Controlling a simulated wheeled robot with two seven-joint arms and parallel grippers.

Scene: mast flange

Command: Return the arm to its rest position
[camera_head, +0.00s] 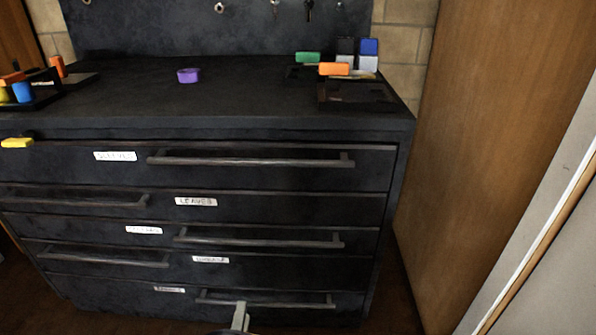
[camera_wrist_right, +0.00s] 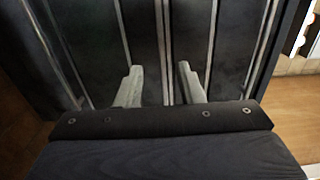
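My right gripper (camera_head: 240,316) shows at the bottom of the head view, low in front of the dark drawer cabinet (camera_head: 400,124). In the right wrist view its two pale fingers (camera_wrist_right: 160,84) stand apart with nothing between them, and the drawer fronts lie beyond. Whether the fingers touch the cabinet I cannot tell. Most of the right arm is outside the head view. My left gripper is in neither view.
The cabinet has several closed-looking drawers with long bar handles (camera_head: 250,160) and white labels. On its top are a purple piece (camera_head: 188,75), coloured blocks (camera_head: 334,69) at right and a rack (camera_head: 40,98) at left. A wooden panel (camera_head: 490,130) stands at right.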

